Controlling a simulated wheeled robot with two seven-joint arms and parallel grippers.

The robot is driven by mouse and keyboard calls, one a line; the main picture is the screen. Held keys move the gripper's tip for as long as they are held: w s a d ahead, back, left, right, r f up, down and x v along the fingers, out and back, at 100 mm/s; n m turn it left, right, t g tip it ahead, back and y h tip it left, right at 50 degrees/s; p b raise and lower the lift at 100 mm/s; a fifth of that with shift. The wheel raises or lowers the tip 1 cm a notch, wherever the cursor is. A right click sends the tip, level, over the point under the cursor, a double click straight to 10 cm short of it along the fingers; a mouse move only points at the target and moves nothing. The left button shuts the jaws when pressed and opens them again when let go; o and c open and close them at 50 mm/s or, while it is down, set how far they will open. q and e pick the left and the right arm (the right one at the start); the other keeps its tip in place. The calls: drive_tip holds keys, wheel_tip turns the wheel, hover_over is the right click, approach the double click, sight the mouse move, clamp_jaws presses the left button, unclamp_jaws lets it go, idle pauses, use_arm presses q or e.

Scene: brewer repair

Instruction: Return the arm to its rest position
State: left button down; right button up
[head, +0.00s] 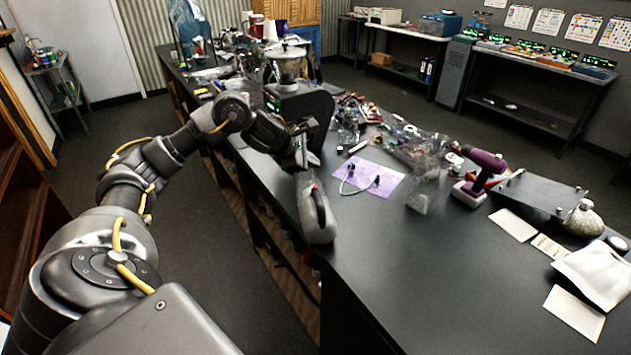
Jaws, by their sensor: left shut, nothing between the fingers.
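My left arm reaches in from the lower left and out over the near edge of the long dark bench. Its gripper (303,152) is at the arm's far end, shut and empty, seen small and from the side. It is in front of the black brewer (305,108), which has a clear glass jug (288,65) on top and a small green display. A grey case with a dark handle (316,215) stands on the bench just below the gripper in the picture; I cannot tell whether they touch. My right gripper is out of view.
A purple mat (368,181) with a cable lies beyond the case. Clear bags (420,165), a purple drill (484,175), papers (573,312) and a white pouch (597,272) are on the right. The near bench top is bare. Open floor lies left of the bench.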

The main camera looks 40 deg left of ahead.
use_arm(q)
drive_tip(key=shift+r, duration=0.35)
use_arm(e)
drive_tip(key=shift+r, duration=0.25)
